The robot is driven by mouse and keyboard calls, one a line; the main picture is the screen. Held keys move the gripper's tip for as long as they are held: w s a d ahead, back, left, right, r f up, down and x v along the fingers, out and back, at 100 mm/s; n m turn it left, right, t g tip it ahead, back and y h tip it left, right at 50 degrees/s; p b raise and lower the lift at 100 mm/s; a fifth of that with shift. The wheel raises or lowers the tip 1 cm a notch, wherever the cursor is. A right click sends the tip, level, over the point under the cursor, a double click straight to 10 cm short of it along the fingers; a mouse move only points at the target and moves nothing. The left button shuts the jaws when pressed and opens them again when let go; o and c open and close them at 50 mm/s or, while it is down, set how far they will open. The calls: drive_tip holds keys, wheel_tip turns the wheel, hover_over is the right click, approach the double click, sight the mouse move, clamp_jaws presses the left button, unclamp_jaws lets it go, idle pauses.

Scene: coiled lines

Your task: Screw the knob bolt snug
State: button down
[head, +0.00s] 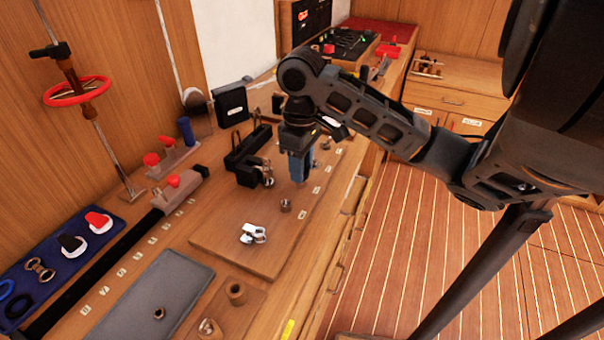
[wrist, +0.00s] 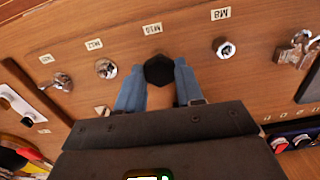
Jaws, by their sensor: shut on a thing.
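The knob bolt (wrist: 159,70) shows as a black, faceted knob head beside the M10 label in the wrist view. My gripper (wrist: 158,80) has its two blue fingers on either side of the knob, shut on it. In the head view my gripper (head: 300,168) points down at the wooden board (head: 215,235), and the knob is hidden by the fingers. The bolt's shank and any gap under the knob are hidden, so I cannot tell how deep it sits.
A chrome fitting (head: 253,234) and a black bracket (head: 248,157) stand near my gripper in the head view. A grey mat (head: 150,300) lies nearer.

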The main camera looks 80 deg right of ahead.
drive_tip(key=c, duration=0.9)
unclamp_jaws()
drive_tip(key=shift+o, duration=0.5)
drive_tip(key=o, duration=0.5)
wheel_tip(320, 180, up, 5)
drive_tip(key=p, duration=0.4)
drive_tip(key=shift+r+p, duration=0.1)
drive_tip(key=shift+p, duration=0.3)
